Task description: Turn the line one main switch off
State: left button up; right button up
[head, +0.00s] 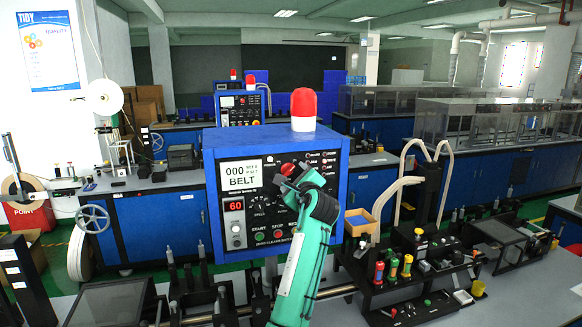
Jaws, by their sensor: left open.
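A blue control box (347,185) with a dark front panel stands in the middle of the head view, a red beacon (304,105) on top. Its panel has a white display (241,177) reading "000" and "BELT", a red "60" readout (234,205), and green START (259,236) and red STOP (278,235) buttons. My left gripper (289,178) is open in front of the panel's upper middle. A small red part (288,169) shows at its fingertips; I cannot tell whether they touch it. My gripper and arm hide part of the panel's right half. My right gripper is not in view.
A black fixture with colored-handled tools (393,268) stands at the right of the near bench, beside an open cardboard box (358,222). Dark posts (222,300) rise below the box at left. A similar blue box (240,106) stands farther back.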

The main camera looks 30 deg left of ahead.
aim_at(289, 172)
pick_arm(q)
jog(key=shift+p+x, duration=0.5)
jog(key=shift+x, duration=1.25)
jog(key=shift+d, duration=0.1)
jog(key=c, duration=1)
